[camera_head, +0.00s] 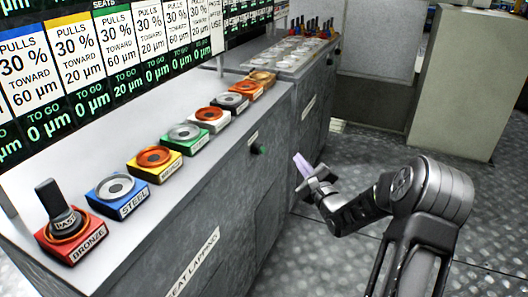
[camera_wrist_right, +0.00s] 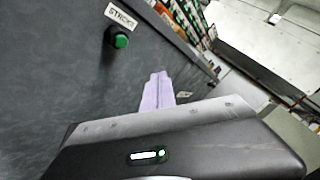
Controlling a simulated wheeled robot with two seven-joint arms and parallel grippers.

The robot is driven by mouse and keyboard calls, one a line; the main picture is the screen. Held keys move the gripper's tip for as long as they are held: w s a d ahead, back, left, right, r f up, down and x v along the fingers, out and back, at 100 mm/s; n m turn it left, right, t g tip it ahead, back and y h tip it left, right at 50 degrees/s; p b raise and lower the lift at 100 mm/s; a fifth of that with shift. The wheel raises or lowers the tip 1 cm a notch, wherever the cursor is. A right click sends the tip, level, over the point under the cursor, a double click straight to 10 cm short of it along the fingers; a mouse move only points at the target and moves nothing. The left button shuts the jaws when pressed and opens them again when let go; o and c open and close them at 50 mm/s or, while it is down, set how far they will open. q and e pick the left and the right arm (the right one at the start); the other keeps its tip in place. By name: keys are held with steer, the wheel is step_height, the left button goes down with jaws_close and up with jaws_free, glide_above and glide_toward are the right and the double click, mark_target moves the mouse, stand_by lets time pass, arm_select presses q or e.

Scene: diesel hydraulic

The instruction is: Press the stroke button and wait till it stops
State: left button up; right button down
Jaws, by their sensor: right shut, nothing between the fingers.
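The stroke button (camera_head: 259,149) is a small green button on the dark grey front face of the bench, below a small white label. In the right wrist view the green button (camera_wrist_right: 121,41) stands out from the panel, beside a label reading STROKE (camera_wrist_right: 121,18). My right gripper (camera_head: 300,163) has pale purple fingers, shut and empty. It is to the right of the button in the head view, apart from it. In the right wrist view the fingertips (camera_wrist_right: 159,78) lie below and right of the button, with a gap between. My left gripper is not in view.
The bench top (camera_head: 205,165) carries a row of coloured blocks with round seats; a dark handled tool (camera_head: 57,205) stands on the red BRONZE block. Display panels hang above. A beige cabinet (camera_head: 468,85) stands at the right. The floor before the bench is clear.

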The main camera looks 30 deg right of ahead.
mark_target(262, 150)
steer(key=w+a+b, duration=0.1)
steer(key=w+a, duration=0.3)
steer(key=w, duration=0.2)
steer(key=shift+w+a, duration=0.3)
steer(key=shift+w, duration=0.05)
steer(key=shift+w+a, duration=0.1)
steer(key=shift+w, duration=0.05)
stand_by(1.8)
steer(key=shift+w+a+b, duration=0.1)
steer(key=shift+w+b, duration=0.1)
steer(key=shift+b, duration=0.15)
steer(key=shift+w+a+b, duration=0.3)
steer(key=shift+w+a, duration=0.1)
steer(key=shift+w, duration=0.05)
stand_by(0.7)
stand_by(0.3)
steer(key=shift+s+d, duration=0.6)
steer(key=shift+s, duration=0.2)
